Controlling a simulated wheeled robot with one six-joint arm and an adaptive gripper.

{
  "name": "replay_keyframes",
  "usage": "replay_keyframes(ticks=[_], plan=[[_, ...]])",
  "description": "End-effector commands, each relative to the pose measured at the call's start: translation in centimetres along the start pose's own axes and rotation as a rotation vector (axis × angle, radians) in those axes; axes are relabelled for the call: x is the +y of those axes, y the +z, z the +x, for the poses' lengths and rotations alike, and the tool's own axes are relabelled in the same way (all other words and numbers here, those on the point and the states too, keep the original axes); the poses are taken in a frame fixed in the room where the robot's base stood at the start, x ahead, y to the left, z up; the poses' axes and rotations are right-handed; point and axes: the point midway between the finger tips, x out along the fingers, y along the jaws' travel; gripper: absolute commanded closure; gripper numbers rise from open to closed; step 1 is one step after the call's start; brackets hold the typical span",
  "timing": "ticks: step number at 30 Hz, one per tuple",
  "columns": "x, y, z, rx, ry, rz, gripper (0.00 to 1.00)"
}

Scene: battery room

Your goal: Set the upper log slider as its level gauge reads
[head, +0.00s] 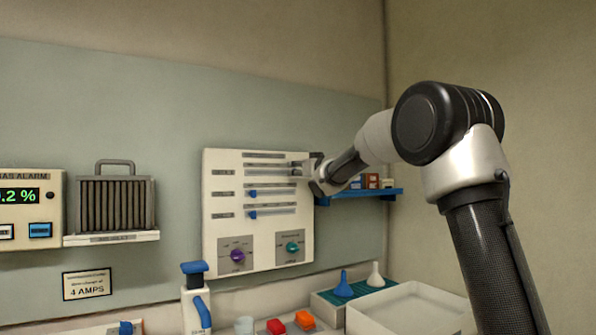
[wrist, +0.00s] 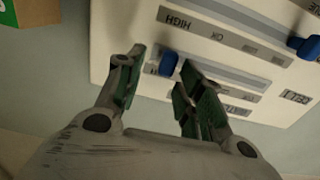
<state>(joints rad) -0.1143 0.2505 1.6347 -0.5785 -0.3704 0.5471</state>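The pale slider panel (head: 228,200) hangs on the wall, with several horizontal slots. The upper slider (head: 262,166) has its blue knob hidden behind my gripper (head: 312,173) in the head view. In the wrist view, which is upside down, a blue knob (wrist: 168,63) lies between the fingertips of my gripper (wrist: 162,63), nearer the right finger. It sits at the HIGH end of its slot. My fingers are apart, with a gap between the left finger and the knob. Whether the right finger touches it I cannot tell. I see no level gauge that I can read.
The middle slider knob (head: 253,193) and lower slider knob (head: 253,214) stand at the left. Purple (head: 238,256) and teal (head: 292,247) dials sit below. A blue shelf (head: 350,194) with small boxes is right of the panel. A white tray (head: 412,310) and funnels stand below.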

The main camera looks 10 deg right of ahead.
Motion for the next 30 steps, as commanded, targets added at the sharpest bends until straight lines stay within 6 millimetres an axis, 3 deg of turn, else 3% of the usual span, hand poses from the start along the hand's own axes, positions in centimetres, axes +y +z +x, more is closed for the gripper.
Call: replay_keyframes(ticks=[9,15,30], plan=[[0.2,-0.1,-7.0,0.002,0.003,0.000,0.62],[0.2,0.0,-10.0,0.001,0.002,-0.001,0.62],[0.2,0.0,-10.8,0.000,0.002,0.000,0.62]])
